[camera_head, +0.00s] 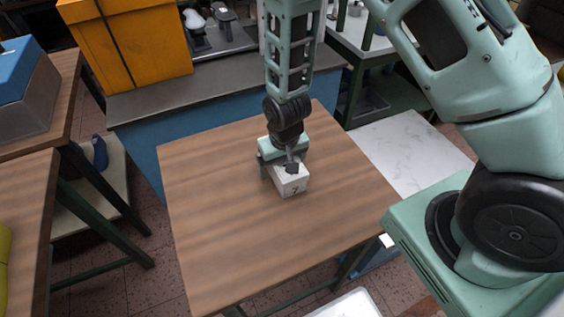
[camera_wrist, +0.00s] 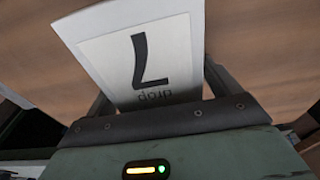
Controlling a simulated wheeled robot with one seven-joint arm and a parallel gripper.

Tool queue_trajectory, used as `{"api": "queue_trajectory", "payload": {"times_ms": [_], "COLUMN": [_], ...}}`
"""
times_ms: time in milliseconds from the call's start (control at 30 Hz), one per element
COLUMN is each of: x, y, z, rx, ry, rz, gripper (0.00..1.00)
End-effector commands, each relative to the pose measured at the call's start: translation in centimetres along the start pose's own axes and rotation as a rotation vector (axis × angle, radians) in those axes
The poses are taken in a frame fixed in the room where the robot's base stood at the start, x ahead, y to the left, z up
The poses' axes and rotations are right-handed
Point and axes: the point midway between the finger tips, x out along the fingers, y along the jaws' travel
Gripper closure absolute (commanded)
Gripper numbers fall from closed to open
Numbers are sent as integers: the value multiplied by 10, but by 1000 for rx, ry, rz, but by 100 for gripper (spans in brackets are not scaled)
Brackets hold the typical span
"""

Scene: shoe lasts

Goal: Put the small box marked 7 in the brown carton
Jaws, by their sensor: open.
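The small white box marked 7 (camera_head: 291,185) sits on the wooden table, near its middle. In the wrist view the box (camera_wrist: 178,55) fills the upper middle, its label with a black 7 upside down. My gripper (camera_head: 283,167) is lowered over the box from behind, and its jaws are open. In the wrist view the fingers (camera_wrist: 160,88) are on either side of the box; whether they touch it cannot be told. I cannot make out a brown carton for certain in either view.
The wooden table (camera_head: 230,245) is otherwise bare. An orange box (camera_head: 130,45) stands on a grey bench (camera_head: 160,97) behind. A box with a blue top (camera_head: 25,85) is on another table at the left. A white marble-like surface (camera_head: 410,150) lies to the right.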

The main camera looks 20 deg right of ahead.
Motion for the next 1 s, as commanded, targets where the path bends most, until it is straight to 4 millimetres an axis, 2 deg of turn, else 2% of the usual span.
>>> {"api": "queue_trajectory", "payload": {"times_ms": [67,100,267,367,600,767,1000], "x": [0,0,0,0,-2,-11,-46], "y": [0,0,0,0,0,0,-1], "z": [0,0,0,0,-1,-2,-7], "rx": [0,0,0,0,0,-1,-1], "ry": [0,0,0,1,1,3,6], "rz": [0,0,0,0,0,-1,-2], "gripper": [11,16,61,68,68,68,68]}}
